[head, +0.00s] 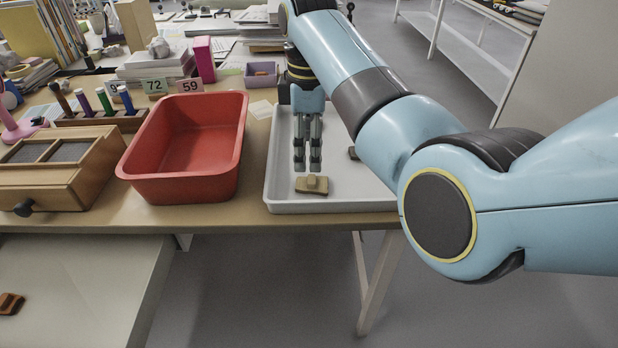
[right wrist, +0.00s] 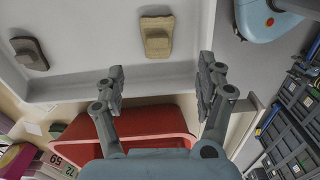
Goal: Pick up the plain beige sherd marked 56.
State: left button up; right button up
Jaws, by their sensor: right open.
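A plain beige sherd (head: 312,186) lies near the front edge of the pale grey tray (head: 330,205). It has a raised block on top; no number is readable on it. My right gripper (head: 307,164) points down over the tray, just behind the sherd in the head view. In the right wrist view the sherd (right wrist: 156,37) shows beyond the two spread fingers of the gripper (right wrist: 161,72), with nothing between them. My left gripper is not in view.
A darker grey-brown sherd (right wrist: 30,53) lies in the same tray, mostly hidden by my arm in the head view. A deep red bin (head: 200,145) stands left of the tray. Number cards 72 (head: 155,86) and 59 (head: 190,86) stand behind it. A wooden drawer box (head: 50,180) is farther left.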

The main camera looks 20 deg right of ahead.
aim_at(313, 178)
notch_tip(313, 178, down, 3)
jog(key=shift+s+r, duration=0.15)
jog(key=shift+r, duration=0.05)
jog(key=shift+f, duration=0.3)
jog(key=f, duration=0.1)
jog(key=f+b, duration=0.1)
jog(key=f, duration=0.1)
jog(key=f+b, duration=0.1)
jog(key=f, duration=0.1)
jog(key=shift+w+d, duration=0.2)
jog(key=shift+d, duration=0.2)
jog(key=shift+c, duration=0.4)
jog(key=c, duration=0.5)
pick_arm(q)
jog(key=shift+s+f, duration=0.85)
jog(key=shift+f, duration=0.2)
pick_arm(e)
jog(key=c, duration=0.7)
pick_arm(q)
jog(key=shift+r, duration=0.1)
pick_arm(e)
jog(key=shift+r, duration=0.15)
